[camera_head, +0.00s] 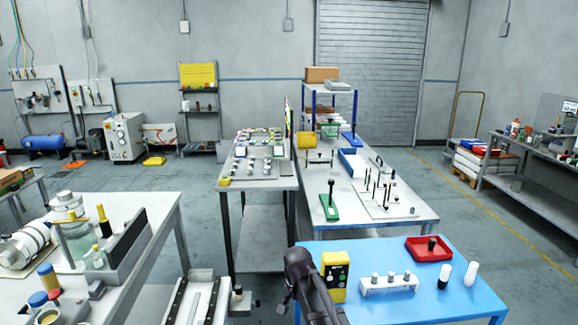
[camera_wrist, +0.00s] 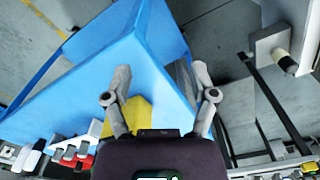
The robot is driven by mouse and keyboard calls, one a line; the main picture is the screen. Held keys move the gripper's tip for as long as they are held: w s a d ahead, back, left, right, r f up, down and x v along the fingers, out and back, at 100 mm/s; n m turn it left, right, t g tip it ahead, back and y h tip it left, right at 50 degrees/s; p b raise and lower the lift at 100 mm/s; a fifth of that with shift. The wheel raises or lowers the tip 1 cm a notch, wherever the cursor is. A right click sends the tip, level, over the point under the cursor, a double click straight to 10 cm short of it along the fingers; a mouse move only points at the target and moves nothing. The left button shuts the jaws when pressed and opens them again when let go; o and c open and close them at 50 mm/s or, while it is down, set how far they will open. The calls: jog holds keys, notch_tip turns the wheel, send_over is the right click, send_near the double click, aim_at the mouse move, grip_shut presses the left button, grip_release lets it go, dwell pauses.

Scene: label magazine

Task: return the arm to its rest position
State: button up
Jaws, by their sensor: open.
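My gripper (camera_wrist: 161,70) shows in the wrist view with its two grey fingers spread apart and nothing between them. It is above the edge of a blue table (camera_wrist: 95,65). A yellow box (camera_wrist: 137,112) shows behind the left finger, partly hidden by the gripper body. In the head view my dark arm (camera_head: 312,290) rises at the bottom centre, at the left edge of the blue table (camera_head: 440,300). The fingers cannot be made out there.
The yellow box (camera_head: 335,268) stands close beside my arm. A white rack (camera_head: 388,286) with several small cylinders and a red tray (camera_head: 430,249) are on the blue table. A grey workbench (camera_head: 150,215) is at left. Floor shows between the benches.

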jog(key=s+d+n, duration=0.4)
jog(key=s+d, duration=0.7)
jog(key=d, duration=0.3)
jog(key=shift+s+d+n, duration=0.15)
jog(key=shift+d+n, duration=0.15)
jog(key=shift+n, duration=0.1)
jog(key=shift+c, duration=1.2)
